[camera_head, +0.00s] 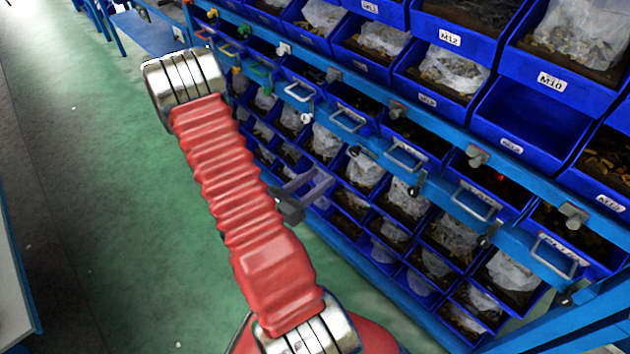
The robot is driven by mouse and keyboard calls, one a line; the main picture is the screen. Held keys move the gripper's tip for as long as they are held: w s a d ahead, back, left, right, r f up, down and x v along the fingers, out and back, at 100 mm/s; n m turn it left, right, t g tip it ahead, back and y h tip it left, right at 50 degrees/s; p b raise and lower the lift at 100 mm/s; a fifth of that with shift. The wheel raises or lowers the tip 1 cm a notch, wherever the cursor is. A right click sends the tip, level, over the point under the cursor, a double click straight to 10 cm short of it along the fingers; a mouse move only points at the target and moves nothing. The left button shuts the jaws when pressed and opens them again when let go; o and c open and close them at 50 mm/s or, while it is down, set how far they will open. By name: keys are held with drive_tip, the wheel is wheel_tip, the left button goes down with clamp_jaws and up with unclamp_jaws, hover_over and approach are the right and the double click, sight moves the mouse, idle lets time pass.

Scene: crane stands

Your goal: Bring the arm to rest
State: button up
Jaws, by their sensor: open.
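My arm crosses the view from the lower middle to the upper left, with a red ribbed sleeve between two silver joints. My gripper (312,187) shows to the right of the sleeve, in front of the blue rack in the picture. Its dark grey fingers point to the right and stand apart, with nothing seen between them. The rest of the wrist is hidden behind the sleeve. I cannot tell how far the fingers are from the rack.
A blue rack (452,137) of bins fills the right side, with metal handles (474,203) along its front. Many bins hold bagged small parts; one labelled bin (520,112) looks empty. Green floor (130,220) lies open to the left. A pale table edge (12,290) shows at far left.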

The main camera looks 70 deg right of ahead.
drive_tip(key=shift+w+a, duration=0.1)
drive_tip(key=shift+a, duration=0.15)
idle(0.6)
drive_tip(key=s+a+f+m+g+y, duration=0.2)
drive_tip(key=s+a+m+g+y, duration=0.25)
drive_tip(key=s, duration=0.25)
drive_tip(key=w+a+r+m+y, duration=0.1)
drive_tip(key=a+r+m+y, duration=0.1)
drive_tip(key=a+m+y, duration=0.55)
drive_tip(key=w+a+r+m+t+y, duration=0.1)
drive_tip(key=w+a+r+m+t, duration=0.3)
drive_tip(key=w+a, duration=0.4)
drive_tip(key=w+a+r+m+t+y, duration=0.2)
drive_tip(key=w+a+r+t, duration=0.35)
drive_tip(key=a, duration=0.35)
drive_tip(key=w+a+r+n+t+y, duration=0.1)
drive_tip(key=w+a+r+t, duration=0.3)
drive_tip(key=a+r+t, duration=0.3)
drive_tip(key=a+r, duration=0.5)
drive_tip(key=r, duration=0.2)
drive_tip(key=shift+w+n+t+y, duration=0.15)
drive_tip(key=shift+n+t+y, duration=0.15)
